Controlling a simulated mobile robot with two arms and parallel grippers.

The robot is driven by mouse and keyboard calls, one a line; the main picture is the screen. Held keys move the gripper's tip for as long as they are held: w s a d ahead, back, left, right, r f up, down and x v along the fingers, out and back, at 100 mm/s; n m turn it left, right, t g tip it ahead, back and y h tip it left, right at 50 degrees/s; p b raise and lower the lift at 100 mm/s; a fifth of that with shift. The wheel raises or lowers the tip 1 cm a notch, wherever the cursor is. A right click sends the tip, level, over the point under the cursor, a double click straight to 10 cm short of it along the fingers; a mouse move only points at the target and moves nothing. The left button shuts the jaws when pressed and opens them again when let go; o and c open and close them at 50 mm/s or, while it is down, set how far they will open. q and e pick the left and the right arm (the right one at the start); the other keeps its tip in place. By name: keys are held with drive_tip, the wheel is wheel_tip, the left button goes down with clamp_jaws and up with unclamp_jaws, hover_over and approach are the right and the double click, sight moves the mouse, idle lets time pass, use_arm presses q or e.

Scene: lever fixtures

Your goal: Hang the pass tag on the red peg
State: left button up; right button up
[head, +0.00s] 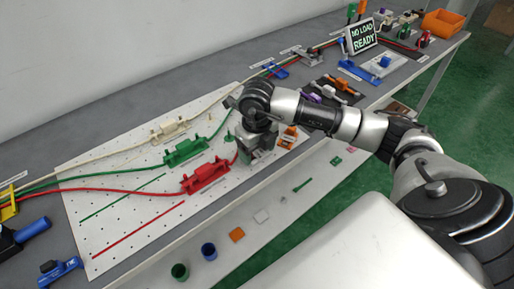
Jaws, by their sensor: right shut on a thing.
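My right gripper (255,152) points down over the right part of the white pegboard (120,190). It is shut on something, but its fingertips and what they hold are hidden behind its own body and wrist. I cannot make out the pass tag for sure. A red clamp-like fixture (205,178) sits on the board to the left of the gripper, with a red cable running through it. I cannot pick out the red peg with certainty. My left gripper is not in view.
A green fixture (184,152) and a cream fixture (170,130) stand behind the red one. An orange fixture (289,136) is close to the gripper's right. A READY sign (361,37) stands farther back.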

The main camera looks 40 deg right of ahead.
drive_tip(key=shift+f, duration=0.1)
drive_tip(key=o, duration=1)
drive_tip(key=shift+r+p, duration=2.35)
drive_tip(key=shift+r, duration=1.15)
